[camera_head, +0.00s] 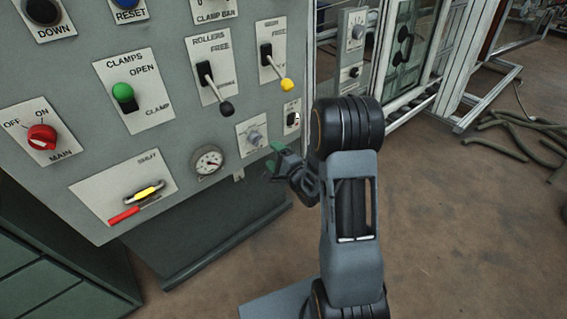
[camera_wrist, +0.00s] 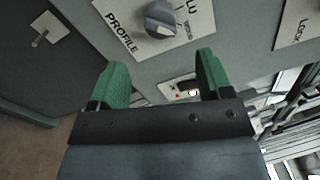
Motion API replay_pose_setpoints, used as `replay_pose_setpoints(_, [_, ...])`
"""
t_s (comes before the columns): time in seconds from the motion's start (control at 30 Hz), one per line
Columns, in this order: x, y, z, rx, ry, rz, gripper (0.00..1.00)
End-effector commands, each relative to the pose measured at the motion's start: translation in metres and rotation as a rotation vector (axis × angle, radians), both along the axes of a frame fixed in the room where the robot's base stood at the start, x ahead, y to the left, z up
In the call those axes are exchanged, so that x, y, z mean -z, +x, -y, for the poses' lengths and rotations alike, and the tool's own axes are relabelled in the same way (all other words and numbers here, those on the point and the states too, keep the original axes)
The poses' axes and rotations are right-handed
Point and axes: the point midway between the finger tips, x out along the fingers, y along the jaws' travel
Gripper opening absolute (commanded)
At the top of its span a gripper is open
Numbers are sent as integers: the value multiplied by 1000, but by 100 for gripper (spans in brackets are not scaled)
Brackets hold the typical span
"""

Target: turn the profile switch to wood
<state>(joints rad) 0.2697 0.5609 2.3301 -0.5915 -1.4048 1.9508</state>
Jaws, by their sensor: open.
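The profile switch (camera_head: 253,137) is a grey rotary knob on a pale plate, low on the grey control panel. In the wrist view the knob (camera_wrist: 160,18) is at the top centre, on a plate reading "PROFILE" with other lettering partly cut off. I cannot tell which setting it points to. My gripper (camera_head: 274,155) is just below and right of the switch in the head view. In the wrist view its green fingers (camera_wrist: 160,75) are wide apart with nothing between them, and the knob lies beyond their tips, apart from them.
A round gauge (camera_head: 208,162) sits left of the switch. The rollers lever (camera_head: 226,108) and a yellow-tipped lever (camera_head: 286,84) stick out above it. A small plate (camera_head: 292,116) is at the panel's right edge. Bare floor (camera_head: 450,240) lies to the right, with hoses farther off.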

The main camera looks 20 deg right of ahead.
Motion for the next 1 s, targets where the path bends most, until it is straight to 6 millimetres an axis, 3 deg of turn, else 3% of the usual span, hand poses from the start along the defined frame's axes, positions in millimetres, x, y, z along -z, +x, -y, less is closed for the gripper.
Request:
replay_pose_setpoints(0.1, [0,-20,7,2,0,-1,72])
replay_pose_setpoints(0.33, [2,-44,15,1,-1,-1,72])
replay_pose_setpoints(1.0, [2,-50,16,-1,-4,1,72])
